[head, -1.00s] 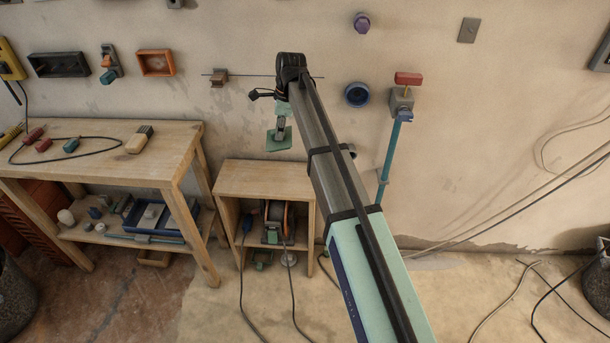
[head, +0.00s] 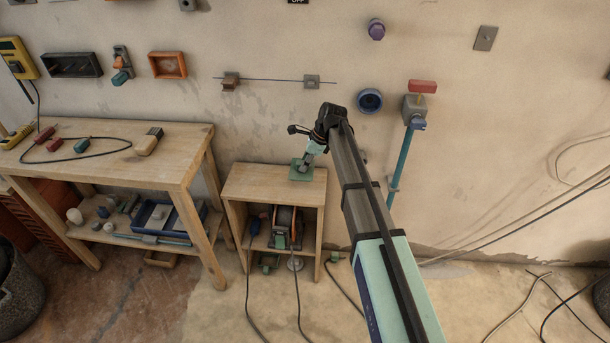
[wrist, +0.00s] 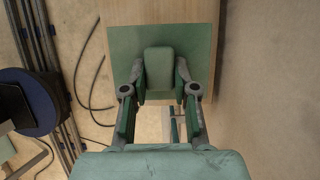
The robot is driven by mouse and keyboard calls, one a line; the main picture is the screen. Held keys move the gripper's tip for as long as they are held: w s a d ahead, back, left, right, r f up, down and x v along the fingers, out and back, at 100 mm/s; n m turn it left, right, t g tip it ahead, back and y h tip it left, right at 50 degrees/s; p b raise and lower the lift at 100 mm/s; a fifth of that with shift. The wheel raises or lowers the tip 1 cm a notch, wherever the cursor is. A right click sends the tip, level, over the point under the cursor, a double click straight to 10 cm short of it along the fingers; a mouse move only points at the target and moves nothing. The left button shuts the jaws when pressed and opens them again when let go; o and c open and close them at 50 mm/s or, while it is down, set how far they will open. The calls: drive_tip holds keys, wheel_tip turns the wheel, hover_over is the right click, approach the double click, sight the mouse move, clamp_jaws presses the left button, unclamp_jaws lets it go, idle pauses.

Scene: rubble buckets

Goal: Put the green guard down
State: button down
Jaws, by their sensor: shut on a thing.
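The green guard is a flat square plate (wrist: 122,42) with a raised block-like grip in its middle. My gripper (wrist: 160,85) is shut on that grip, one finger on each side in the wrist view. In the head view the guard (head: 301,172) is level and overlaps the top of the small wooden cabinet (head: 262,183), toward its right back part. I cannot tell whether the plate touches the wood. My gripper (head: 307,160) is just above the guard, at the end of my arm.
The left and front of the cabinet top are bare. A cable reel (head: 284,224) stands inside the cabinet. A workbench (head: 105,165) with tools is to the left. A blue pipe (head: 404,157) runs down the wall to the right. Cables lie on the floor.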

sight(308, 170)
drive_tip(key=shift+f, duration=2.95)
drive_tip(key=c, duration=0.9)
unclamp_jaws()
drive_tip(key=v, duration=1.2)
drive_tip(key=shift+r, duration=0.1)
